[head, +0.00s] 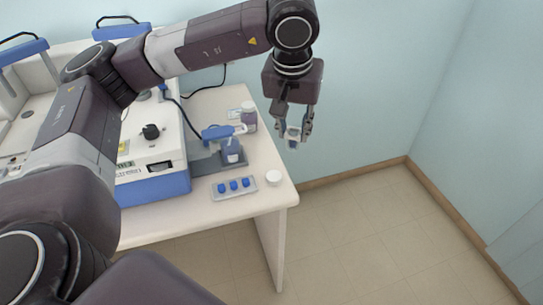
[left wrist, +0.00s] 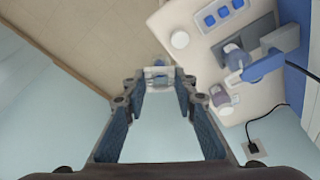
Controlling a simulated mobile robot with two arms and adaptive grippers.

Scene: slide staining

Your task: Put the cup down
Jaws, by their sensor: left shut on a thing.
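My left gripper (head: 296,128) is shut on a small clear cup (head: 293,142). It holds the cup in the air, just past the right edge of the white table (head: 262,197) in the head view. In the left wrist view the cup (left wrist: 159,76) sits between the fingertips (left wrist: 158,82), with floor and table behind it. The cup's contents are too small to tell. My right gripper is not in view.
On the table are a white round lid (head: 273,178), a grey holder with blue pieces (head: 215,190), a capped bottle (head: 249,118) and a bottle on a grey stand (head: 231,153). A white and blue machine (head: 155,188) stands left. Floor lies right of the table.

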